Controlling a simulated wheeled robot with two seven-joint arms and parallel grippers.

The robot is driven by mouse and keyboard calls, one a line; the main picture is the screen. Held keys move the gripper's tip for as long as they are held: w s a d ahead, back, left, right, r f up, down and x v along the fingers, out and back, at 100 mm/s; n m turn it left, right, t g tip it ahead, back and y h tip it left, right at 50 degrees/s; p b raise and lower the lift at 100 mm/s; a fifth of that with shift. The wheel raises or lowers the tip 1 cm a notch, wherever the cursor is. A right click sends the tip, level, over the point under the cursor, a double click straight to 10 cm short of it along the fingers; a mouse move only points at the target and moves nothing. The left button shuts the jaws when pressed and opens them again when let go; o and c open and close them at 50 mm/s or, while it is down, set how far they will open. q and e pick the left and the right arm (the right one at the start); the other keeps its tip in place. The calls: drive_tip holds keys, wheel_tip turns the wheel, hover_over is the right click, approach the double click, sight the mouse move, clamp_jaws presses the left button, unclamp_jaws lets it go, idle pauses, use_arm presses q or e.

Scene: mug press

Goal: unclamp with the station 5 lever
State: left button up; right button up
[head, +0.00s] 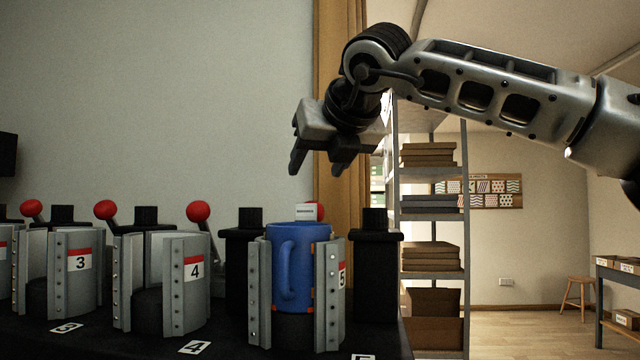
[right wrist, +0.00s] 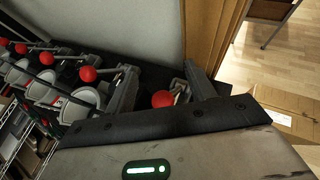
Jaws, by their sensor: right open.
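A blue mug (head: 301,262) stands upright at station 5 between two grey clamp jaws (head: 329,290), one marked 5. Whether both jaws touch it is hard to tell. The red ball of the station 5 lever (head: 321,208) shows just behind the mug, partly hidden by a small white tag; the lever's shaft is hidden in the head view. What looks like the same ball (right wrist: 162,99) shows in the right wrist view, just beyond the gripper's dark edge. My right gripper (head: 316,166) is open and empty, fingers pointing down, above the mug and the lever ball. My left gripper is not in view.
Station 4 (head: 185,280) and station 3 (head: 75,270) stand to the left with empty jaws and red-ball levers. Black posts (head: 376,265) flank station 5. A wall and brown curtain (head: 341,100) are behind. A shelf rack (head: 432,209) stands to the right.

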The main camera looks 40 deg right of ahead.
drive_tip(key=shift+v, duration=3)
